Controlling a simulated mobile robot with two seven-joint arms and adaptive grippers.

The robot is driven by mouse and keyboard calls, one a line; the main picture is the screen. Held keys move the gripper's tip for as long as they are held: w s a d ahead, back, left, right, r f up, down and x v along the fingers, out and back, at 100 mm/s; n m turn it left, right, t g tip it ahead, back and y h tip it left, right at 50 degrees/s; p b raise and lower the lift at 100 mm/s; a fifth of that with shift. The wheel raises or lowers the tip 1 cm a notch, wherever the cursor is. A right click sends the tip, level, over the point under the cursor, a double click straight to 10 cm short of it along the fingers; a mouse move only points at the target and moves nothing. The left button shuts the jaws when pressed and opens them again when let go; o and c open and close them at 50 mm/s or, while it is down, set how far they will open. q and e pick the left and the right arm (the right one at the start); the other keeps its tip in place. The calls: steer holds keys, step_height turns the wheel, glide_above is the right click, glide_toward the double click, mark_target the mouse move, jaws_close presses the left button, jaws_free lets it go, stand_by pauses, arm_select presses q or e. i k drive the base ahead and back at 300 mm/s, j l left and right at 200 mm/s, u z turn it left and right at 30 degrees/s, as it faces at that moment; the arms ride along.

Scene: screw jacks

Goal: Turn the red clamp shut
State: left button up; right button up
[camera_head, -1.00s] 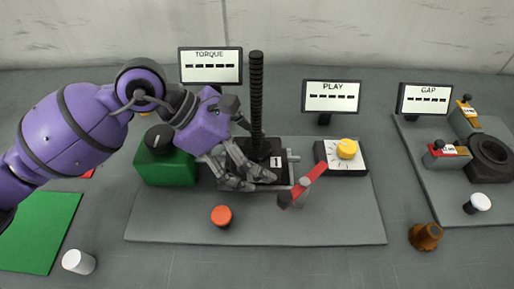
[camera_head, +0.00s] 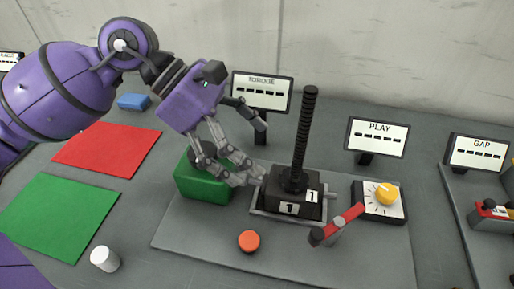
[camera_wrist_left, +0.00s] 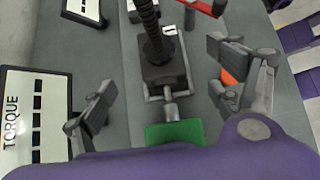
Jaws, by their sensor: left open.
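The red clamp (camera_head: 345,221) is a red bar on a grey post with a dark knob at its near end. It stands at the front right of the jack's tray and slants up to the right. Part of it shows at the top edge of the left wrist view (camera_wrist_left: 206,5). The screw jack (camera_head: 298,185), a black block with a tall threaded rod, sits in the grey tray (camera_head: 260,213). My left gripper (camera_head: 255,152) is open and empty, left of the jack and above the green box (camera_head: 203,186), apart from the clamp. My right gripper is out of view.
An orange button (camera_head: 249,241) is in front of the tray. A yellow dial (camera_head: 387,194) sits right of the clamp. TORQUE (camera_head: 261,92) and PLAY (camera_head: 376,137) displays stand behind. A white cylinder (camera_head: 104,258) and green mat (camera_head: 62,215) are at left.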

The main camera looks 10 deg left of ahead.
mark_target(317, 236)
steer(key=k, duration=1.5)
